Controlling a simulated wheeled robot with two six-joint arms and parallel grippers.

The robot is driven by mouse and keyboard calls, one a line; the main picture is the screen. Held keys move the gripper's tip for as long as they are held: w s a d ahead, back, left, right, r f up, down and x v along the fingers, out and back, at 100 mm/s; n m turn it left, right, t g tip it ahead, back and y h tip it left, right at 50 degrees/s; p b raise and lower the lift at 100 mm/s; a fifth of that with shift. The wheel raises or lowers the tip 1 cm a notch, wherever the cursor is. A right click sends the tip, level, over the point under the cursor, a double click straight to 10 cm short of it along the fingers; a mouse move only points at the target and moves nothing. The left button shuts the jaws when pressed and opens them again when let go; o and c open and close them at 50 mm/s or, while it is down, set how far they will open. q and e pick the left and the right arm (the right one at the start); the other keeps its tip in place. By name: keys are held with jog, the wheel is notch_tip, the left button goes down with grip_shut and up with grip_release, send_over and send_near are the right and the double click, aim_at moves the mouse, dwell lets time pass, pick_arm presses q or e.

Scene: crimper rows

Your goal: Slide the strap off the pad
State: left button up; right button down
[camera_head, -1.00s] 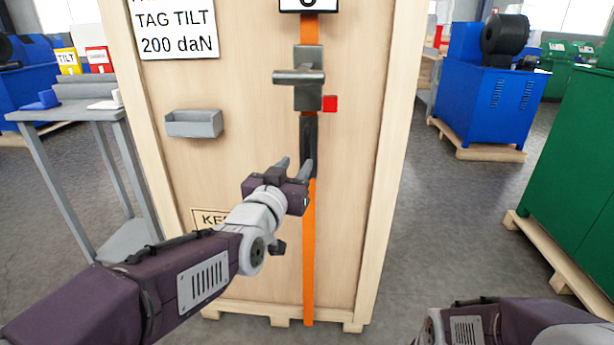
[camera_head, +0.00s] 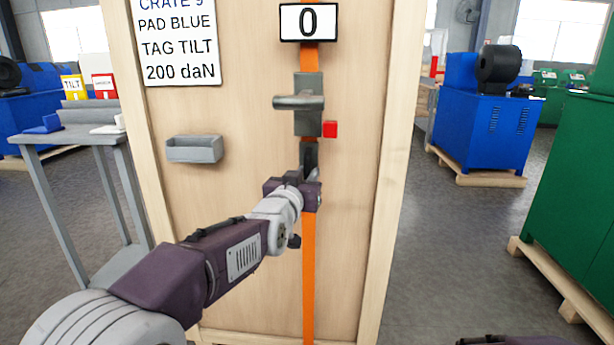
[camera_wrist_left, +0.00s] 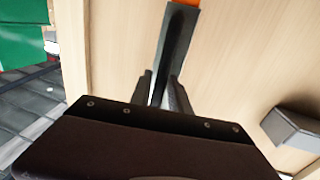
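An orange strap (camera_head: 308,265) runs vertically down the front of a wooden crate (camera_head: 240,110). A grey tensioner (camera_head: 308,104) with a protruding handle sits on it. Below the tensioner a dark, narrow strip (camera_head: 309,152) lies along the strap line; it also shows in the left wrist view (camera_wrist_left: 178,50). My left gripper (camera_head: 302,172) is at this strip's lower part. In the left wrist view its fingers (camera_wrist_left: 162,88) stand apart on either side of the strip; I cannot tell whether they touch it. I cannot make out a pad under the strap. My right gripper is out of view.
A red block (camera_head: 329,129) is beside the tensioner. A display (camera_head: 308,22) above reads 0. A sign (camera_head: 178,45) says PAD BLUE, TAG TILT, 200 daN. A grey bin (camera_head: 195,149) is on the crate.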

pick_arm(q)
grip_shut()
dwell(1.1)
